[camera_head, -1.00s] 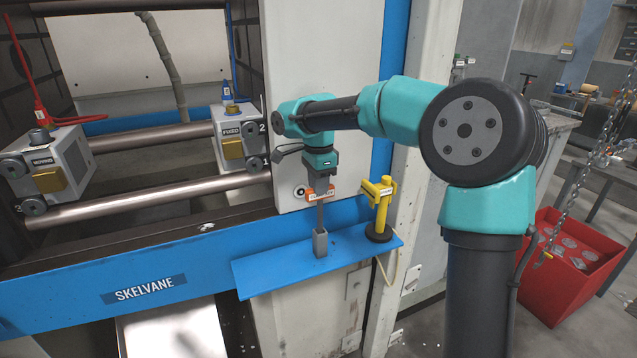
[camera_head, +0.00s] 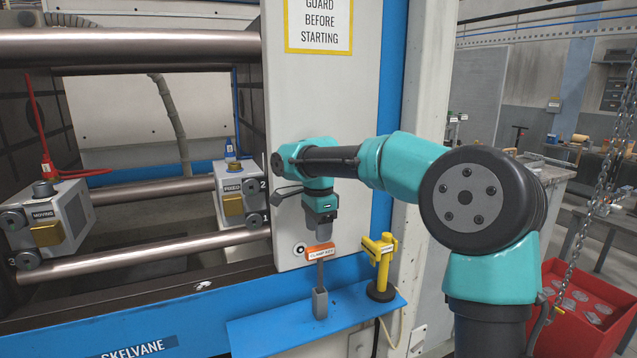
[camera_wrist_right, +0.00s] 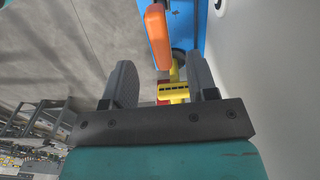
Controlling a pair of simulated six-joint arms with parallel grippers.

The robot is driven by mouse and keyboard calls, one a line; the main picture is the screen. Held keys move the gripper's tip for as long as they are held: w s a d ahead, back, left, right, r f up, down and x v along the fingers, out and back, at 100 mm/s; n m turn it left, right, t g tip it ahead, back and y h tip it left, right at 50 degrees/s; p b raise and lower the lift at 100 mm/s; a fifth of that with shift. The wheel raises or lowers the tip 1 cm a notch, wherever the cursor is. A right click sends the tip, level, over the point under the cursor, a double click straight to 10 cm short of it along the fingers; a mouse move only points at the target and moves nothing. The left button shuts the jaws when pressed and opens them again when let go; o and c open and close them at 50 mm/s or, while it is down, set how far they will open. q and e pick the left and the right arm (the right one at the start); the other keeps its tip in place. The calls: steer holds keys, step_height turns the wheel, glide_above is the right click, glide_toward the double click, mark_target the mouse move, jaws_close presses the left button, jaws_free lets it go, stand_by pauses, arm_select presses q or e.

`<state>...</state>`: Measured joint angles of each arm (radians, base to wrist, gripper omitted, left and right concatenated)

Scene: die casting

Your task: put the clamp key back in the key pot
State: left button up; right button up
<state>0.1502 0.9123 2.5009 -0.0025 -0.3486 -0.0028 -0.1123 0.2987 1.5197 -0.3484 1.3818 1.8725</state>
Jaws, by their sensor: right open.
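The clamp key has an orange T-handle (camera_head: 320,252) with a white label and a grey shank. It stands upright with the shank's lower end in the key pot (camera_head: 320,304), a small grey square tube on the blue shelf. My right gripper (camera_head: 321,230) is above the handle, pointing down, open and apart from it. In the right wrist view the orange handle (camera_wrist_right: 157,35) shows beyond the spread fingers (camera_wrist_right: 161,75), with nothing between them. The pot is not clear in that view. My left gripper is not in view.
A yellow tool (camera_head: 381,265) stands in a black round base on the blue shelf (camera_head: 270,328), right of the pot. The white machine panel (camera_head: 290,110) is close behind my gripper. Die blocks (camera_head: 240,195) sit at left. A red bin (camera_head: 560,335) is at right.

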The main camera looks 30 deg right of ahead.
step_height(320, 180, up, 14)
steer(key=shift+f, duration=0.25)
stand_by(0.4)
